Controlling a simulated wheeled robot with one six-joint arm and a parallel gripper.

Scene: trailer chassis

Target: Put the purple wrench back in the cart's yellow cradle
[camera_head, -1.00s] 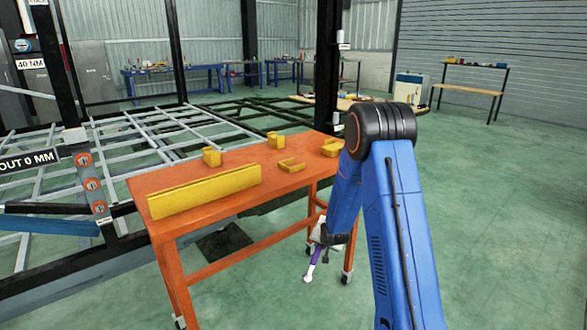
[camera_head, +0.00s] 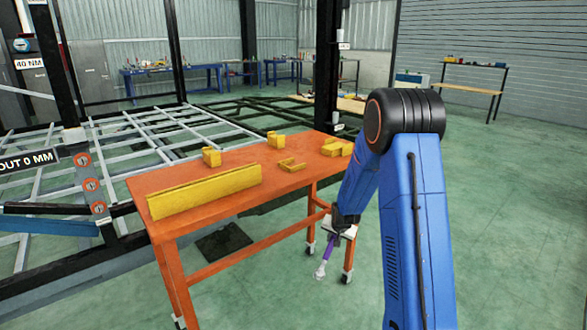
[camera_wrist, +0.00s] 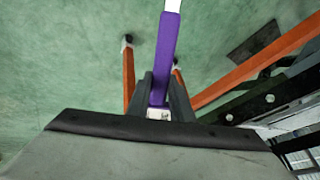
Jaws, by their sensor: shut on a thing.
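My gripper (camera_head: 343,226) is shut on the purple wrench (camera_head: 329,250), beside the right end of the orange cart (camera_head: 205,192) and below its top. The wrench hangs down to the left, its silver head lowest. In the wrist view the purple handle (camera_wrist: 166,55) runs up from between the fingers (camera_wrist: 160,98), and the far end is cut off by the frame. Yellow holders stand on the cart: a long one (camera_head: 205,190), two small blocks (camera_head: 211,157) (camera_head: 276,139), a flat U-shaped one (camera_head: 291,164) and one at the right (camera_head: 333,147). I cannot tell which is the wrench's cradle.
The cart's orange legs (camera_head: 311,215) stand close to my gripper. A grey and black chassis frame (camera_head: 130,140) lies behind the cart, with a black post (camera_head: 327,70) beyond. The green floor to the right is clear.

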